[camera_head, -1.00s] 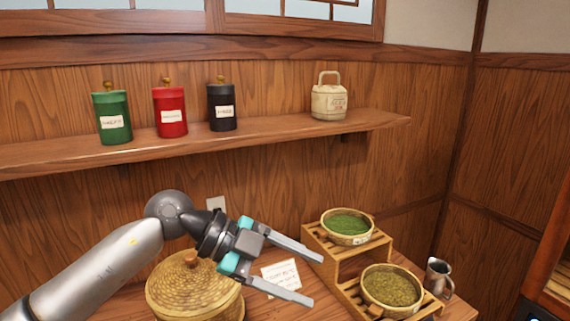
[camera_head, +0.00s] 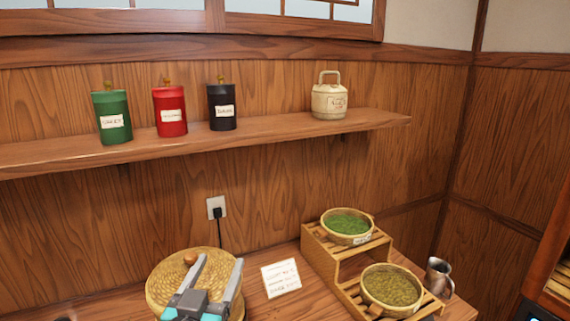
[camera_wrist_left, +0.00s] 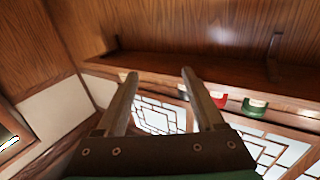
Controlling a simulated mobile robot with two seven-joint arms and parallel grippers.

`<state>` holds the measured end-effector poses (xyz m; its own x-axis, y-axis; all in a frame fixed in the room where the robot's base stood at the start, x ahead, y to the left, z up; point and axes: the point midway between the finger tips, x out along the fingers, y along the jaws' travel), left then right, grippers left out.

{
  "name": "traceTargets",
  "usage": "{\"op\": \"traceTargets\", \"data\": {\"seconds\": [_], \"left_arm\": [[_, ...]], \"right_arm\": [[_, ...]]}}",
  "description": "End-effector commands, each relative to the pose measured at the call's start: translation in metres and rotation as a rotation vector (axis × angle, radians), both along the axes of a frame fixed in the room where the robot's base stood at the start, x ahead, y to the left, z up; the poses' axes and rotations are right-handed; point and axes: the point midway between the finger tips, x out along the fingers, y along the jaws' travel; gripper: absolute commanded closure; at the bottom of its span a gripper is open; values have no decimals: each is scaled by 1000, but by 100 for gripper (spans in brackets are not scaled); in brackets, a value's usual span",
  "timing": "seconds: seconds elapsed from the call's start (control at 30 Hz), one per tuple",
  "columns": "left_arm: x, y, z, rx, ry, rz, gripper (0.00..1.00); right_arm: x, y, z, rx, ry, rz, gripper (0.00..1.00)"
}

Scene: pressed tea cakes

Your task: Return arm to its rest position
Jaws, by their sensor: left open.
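My left gripper (camera_head: 217,269) is at the bottom of the head view, in front of the round woven basket (camera_head: 165,280). Its two fingers are apart with nothing between them, and they point up and away. In the left wrist view the open fingers (camera_wrist_left: 158,75) show empty against the shelf and window. The rest of my left arm is below the frame. My right gripper is in neither view.
A wooden shelf (camera_head: 280,133) holds green (camera_head: 112,114), red (camera_head: 170,108) and black (camera_head: 222,105) canisters and a cream jug (camera_head: 329,100). On the counter are a card (camera_head: 281,278), a stepped rack (camera_head: 322,240) with green (camera_head: 347,238) and olive (camera_head: 392,303) bowls, and a metal pitcher (camera_head: 437,276).

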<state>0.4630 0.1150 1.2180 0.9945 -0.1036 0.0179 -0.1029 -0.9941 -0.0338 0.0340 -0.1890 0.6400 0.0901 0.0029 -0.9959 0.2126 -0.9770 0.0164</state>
Motion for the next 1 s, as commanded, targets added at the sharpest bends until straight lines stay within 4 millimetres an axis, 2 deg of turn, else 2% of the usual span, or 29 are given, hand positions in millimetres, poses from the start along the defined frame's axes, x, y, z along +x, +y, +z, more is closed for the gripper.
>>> {"op": "traceTargets", "data": {"seconds": [0.03, 0.1, 0.17, 0.2, 0.3, 0.4, 0.5, 0.67, 0.7, 0.87, 1.0], "left_arm": [[-11, 11, -26, 1, 105, 45, 30], [-30, 25, -62, 17, 260, 96, 30], [-51, 35, -92, 33, 398, 125, 30], [-67, 39, -111, 48, 489, 137, 30], [-110, 47, -152, 79, 706, 139, 30], [-152, 50, -180, 110, 890, 118, 30], [-192, 49, -200, 135, 1047, 78, 30], [-254, 46, -219, 166, 1263, -8, 30], [-257, 45, -228, 172, 1285, -20, 30], [-248, 44, -276, 175, 1295, -17, 30], [-245, 43, -323, 177, 1310, -19, 30]], "right_arm": [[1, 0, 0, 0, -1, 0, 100], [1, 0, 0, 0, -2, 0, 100], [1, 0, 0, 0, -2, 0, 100], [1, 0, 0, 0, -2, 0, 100], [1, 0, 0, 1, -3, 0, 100], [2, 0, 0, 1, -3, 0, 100], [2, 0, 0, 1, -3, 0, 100], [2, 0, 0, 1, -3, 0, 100], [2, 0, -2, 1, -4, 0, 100], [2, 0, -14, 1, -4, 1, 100], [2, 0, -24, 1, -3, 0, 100]]}}
